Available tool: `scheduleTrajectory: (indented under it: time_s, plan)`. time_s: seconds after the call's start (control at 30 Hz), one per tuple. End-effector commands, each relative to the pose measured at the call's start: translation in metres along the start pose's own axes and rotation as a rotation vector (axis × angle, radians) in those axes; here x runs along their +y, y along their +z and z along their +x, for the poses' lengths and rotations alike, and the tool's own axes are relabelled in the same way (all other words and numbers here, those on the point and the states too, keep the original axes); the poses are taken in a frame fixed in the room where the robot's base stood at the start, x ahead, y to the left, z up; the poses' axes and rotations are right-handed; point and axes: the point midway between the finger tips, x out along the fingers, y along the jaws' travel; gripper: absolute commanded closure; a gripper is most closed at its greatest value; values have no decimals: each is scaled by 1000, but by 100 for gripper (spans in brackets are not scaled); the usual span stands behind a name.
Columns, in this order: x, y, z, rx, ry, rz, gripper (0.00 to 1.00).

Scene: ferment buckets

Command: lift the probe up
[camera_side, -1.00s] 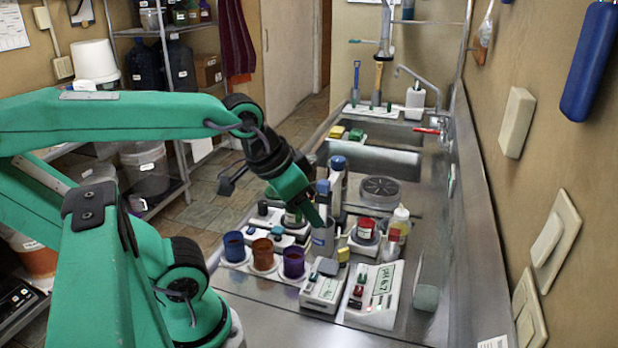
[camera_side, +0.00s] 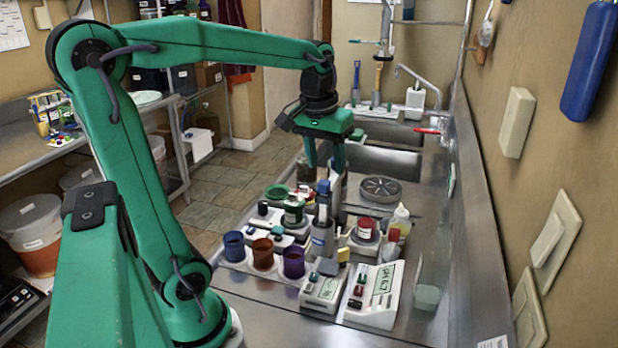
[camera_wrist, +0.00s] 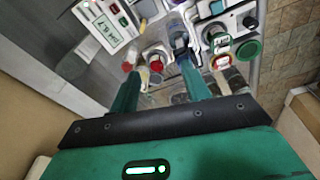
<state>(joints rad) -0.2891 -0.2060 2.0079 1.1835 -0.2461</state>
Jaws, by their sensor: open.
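The probe, as far as I can tell, is the slim grey piece with a blue top (camera_side: 322,187), standing upright in a blue-grey holder (camera_side: 321,240) in the middle of the bench. In the wrist view, the blue-banded piece (camera_wrist: 180,43) near the right fingertip looks like it; I cannot be sure. My gripper (camera_side: 324,168) points down with two green fingers apart, just above and behind the blue top. Nothing is held. In the wrist view my gripper (camera_wrist: 158,74) shows an open gap. A second upright grey piece stands partly hidden behind the fingers.
Three cups, blue (camera_side: 234,246), brown (camera_side: 263,253) and purple (camera_side: 293,262), stand front left. A meter (camera_side: 376,294) and a smaller device (camera_side: 323,290) are in front. Red-lidded jar (camera_side: 365,229) and bottle (camera_side: 401,217) crowd the right. A round drain (camera_side: 380,188) lies behind.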

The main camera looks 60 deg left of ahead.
Motion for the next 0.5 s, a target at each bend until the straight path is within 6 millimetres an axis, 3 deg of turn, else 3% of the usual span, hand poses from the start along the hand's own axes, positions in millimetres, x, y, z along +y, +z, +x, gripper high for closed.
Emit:
scheduleTrajectory:
  time_s: [0.2,0.5]
  plan:
    - [-21,-37,10,-87,-34,-148,53]
    - [-38,-59,19,-144,-56,-248,53]
